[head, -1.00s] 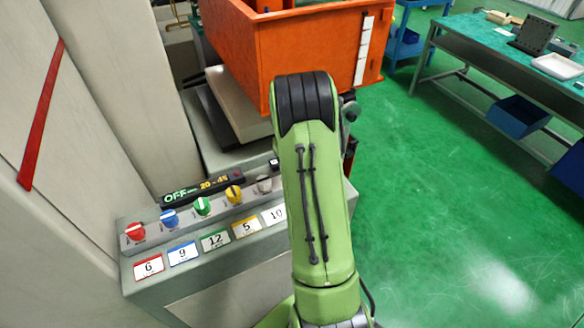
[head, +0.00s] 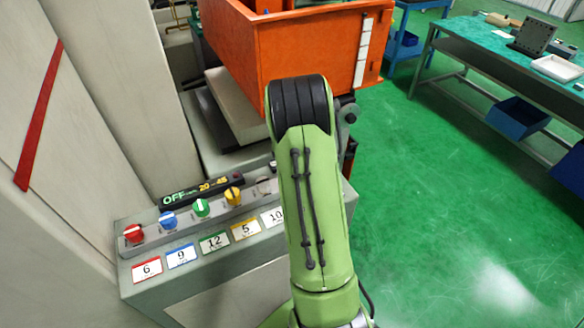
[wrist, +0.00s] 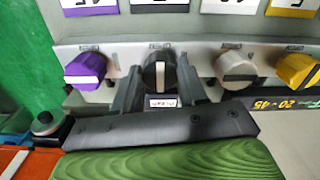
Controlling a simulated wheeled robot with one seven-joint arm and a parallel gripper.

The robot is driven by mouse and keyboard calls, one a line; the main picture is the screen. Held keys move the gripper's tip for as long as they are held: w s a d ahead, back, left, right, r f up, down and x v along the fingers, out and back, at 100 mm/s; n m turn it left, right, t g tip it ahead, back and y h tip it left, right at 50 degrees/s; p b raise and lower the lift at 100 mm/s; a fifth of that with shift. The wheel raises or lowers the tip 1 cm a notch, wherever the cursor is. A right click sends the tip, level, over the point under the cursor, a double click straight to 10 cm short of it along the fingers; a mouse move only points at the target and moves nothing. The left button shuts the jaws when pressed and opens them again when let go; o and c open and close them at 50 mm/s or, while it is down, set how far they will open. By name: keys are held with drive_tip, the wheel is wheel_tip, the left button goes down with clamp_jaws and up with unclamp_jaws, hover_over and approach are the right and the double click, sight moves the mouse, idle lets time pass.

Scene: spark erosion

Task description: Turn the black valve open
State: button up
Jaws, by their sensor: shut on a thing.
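The black valve (wrist: 160,70) is a round knob with a white pointer stripe on the control panel. In the wrist view its stripe runs up and down the picture. My gripper (wrist: 158,84) has one dark finger on each side of the knob and is shut on it. In the head view my green arm hides the black valve and my gripper.
A purple knob (wrist: 85,70) is left of the black valve in the wrist view; a grey-white knob (wrist: 234,70) and a yellow knob (wrist: 298,70) are right. The head view shows a dark display (head: 202,190) and an orange bin (head: 310,45) behind the panel.

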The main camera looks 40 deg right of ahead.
drive_tip(key=o, duration=1.1)
drive_tip(key=shift+c, duration=0.2)
wheel_tip(320, 180, up, 16)
drive_tip(key=p, duration=0.1)
drive_tip(key=shift+p, duration=0.4)
drive_tip(key=shift+f, duration=0.1)
